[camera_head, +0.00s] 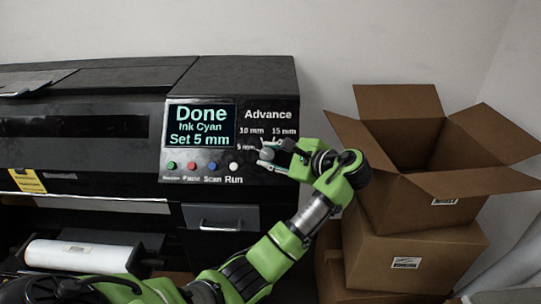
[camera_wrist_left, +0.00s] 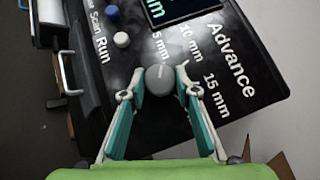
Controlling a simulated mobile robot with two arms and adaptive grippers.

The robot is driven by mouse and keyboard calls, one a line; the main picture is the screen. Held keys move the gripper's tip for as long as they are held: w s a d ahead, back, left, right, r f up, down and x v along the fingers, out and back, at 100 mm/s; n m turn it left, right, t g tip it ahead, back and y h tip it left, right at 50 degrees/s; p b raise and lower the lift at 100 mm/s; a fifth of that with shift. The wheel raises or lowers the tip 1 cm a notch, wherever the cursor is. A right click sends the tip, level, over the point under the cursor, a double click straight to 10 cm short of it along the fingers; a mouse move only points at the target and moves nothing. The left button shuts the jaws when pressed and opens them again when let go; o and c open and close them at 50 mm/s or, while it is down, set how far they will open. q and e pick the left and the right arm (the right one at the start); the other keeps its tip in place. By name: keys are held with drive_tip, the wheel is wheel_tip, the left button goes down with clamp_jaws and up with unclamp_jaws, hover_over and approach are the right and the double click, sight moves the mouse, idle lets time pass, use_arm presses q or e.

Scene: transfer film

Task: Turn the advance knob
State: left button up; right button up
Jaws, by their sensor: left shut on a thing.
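The advance knob (camera_wrist_left: 161,78) is a round grey knob on the black printer panel, with 5 mm, 10 mm and 15 mm marks around it. In the head view the knob (camera_head: 267,154) is partly hidden by my left gripper (camera_head: 270,157). In the left wrist view my left gripper (camera_wrist_left: 159,82) has a finger on each side of the knob and is shut on it. The screen (camera_head: 200,125) reads "Done", "Ink Cyan", "Set 5 mm". My right gripper is not in view.
Several buttons (camera_head: 213,166) sit in a row left of the knob. A drawer with a handle (camera_head: 221,219) is below the panel. Cardboard boxes (camera_head: 411,258) are stacked to the right, the top one open. A white film roll (camera_head: 78,255) lies at lower left.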

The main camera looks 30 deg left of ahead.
use_arm(q)
drive_tip(key=o, duration=1.1)
drive_tip(key=shift+d, duration=0.1)
drive_tip(key=v, duration=1.1)
drive_tip(key=shift+d, duration=0.35)
drive_tip(key=shift+s+r, duration=0.1)
drive_tip(key=shift+r, duration=0.05)
